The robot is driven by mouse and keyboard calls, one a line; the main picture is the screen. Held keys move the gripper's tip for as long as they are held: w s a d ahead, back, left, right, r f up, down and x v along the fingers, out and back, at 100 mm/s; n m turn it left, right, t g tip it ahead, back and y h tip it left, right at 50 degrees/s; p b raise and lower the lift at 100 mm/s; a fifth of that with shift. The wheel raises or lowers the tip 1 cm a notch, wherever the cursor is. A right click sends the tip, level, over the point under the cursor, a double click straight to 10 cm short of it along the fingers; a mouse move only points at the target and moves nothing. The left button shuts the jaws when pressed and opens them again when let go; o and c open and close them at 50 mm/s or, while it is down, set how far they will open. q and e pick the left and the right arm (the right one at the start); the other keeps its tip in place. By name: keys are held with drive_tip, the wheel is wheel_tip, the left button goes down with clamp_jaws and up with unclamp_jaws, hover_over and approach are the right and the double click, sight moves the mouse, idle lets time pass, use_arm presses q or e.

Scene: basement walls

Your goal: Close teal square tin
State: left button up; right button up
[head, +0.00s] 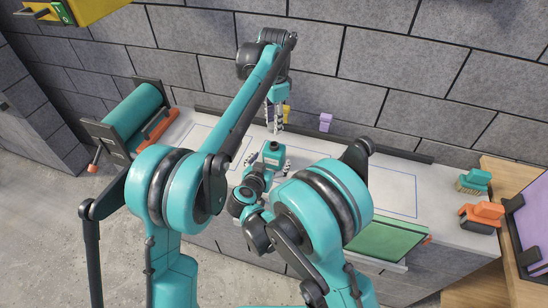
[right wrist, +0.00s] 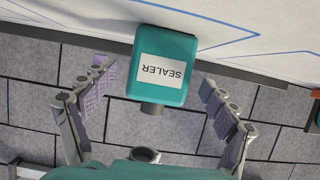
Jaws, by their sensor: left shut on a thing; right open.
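The teal square tin (right wrist: 178,51) carries a white label reading SEALER and shows upside down in the right wrist view. A short dark neck (right wrist: 152,108) sticks out of its top. In the head view the tin (head: 272,157) stands upright on the bench. My right gripper (head: 269,163) is open, with its fingers on either side of the tin and apart from it. It also shows in the right wrist view (right wrist: 158,84). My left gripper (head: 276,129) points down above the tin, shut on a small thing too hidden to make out.
The pale bench top (head: 395,190) has blue outlines and a grey block wall behind. A purple object (head: 325,122) stands at the back. A teal roller (head: 132,112) is at left. A green panel (head: 378,238) and brushes (head: 474,181) are at right.

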drive_tip(key=shift+x, duration=2)
drive_tip(key=c, duration=1.8)
use_arm(q)
hover_over(274, 144)
drive_tip(key=shift+f, duration=2.45)
use_arm(e)
drive_tip(key=shift+o, duration=0.2)
use_arm(q)
drive_tip(key=shift+f, duration=0.1)
drive_tip(key=shift+f, duration=0.8)
drive_tip(key=shift+f, duration=0.55)
